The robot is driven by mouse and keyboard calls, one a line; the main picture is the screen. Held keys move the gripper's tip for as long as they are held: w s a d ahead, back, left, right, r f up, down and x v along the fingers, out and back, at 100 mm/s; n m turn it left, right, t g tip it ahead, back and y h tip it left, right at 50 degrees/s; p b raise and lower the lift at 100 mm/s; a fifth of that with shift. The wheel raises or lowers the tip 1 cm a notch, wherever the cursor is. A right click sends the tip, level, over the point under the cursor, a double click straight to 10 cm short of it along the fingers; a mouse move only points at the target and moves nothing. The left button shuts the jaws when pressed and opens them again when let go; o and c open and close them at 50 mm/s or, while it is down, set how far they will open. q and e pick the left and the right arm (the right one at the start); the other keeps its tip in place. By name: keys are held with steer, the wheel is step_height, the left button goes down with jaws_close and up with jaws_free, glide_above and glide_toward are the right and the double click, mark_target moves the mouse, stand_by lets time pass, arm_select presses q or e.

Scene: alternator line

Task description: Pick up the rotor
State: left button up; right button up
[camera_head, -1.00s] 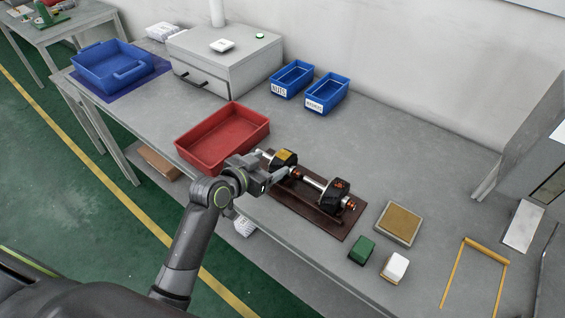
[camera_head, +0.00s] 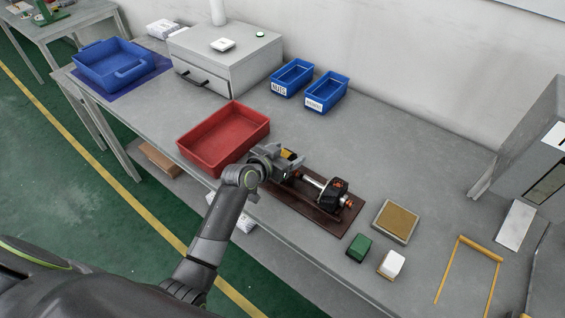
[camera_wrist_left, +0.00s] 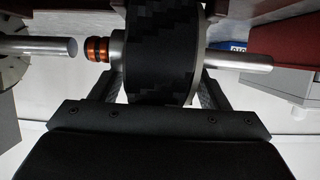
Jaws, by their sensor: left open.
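Two rotor-like parts lie end to end on a dark brown board (camera_head: 318,224). The left rotor, with a yellow patch (camera_head: 288,154), is mostly hidden by my left gripper (camera_head: 291,163) in the head view. The right rotor (camera_head: 334,194) has a dark body, a bright shaft and copper-coloured ends. In the left wrist view, a rotor's black body (camera_wrist_left: 160,50) lies between the two fingers of my left gripper (camera_wrist_left: 160,88), with orange rings on one side and a steel shaft on the other. The gripper is open around it; I cannot tell whether the fingers touch it.
A red tray (camera_head: 211,158) stands just left of the board. A green block (camera_head: 360,247), a white block (camera_head: 391,263) and a tan-topped square pad (camera_head: 396,221) lie to the right. Blue bins (camera_head: 326,92) stand behind; the table between is clear.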

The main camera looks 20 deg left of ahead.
arm_select(q)
jaws_close()
stand_by(0.5)
steer(key=shift+w+r, duration=0.15)
steer(key=shift+r, duration=0.25)
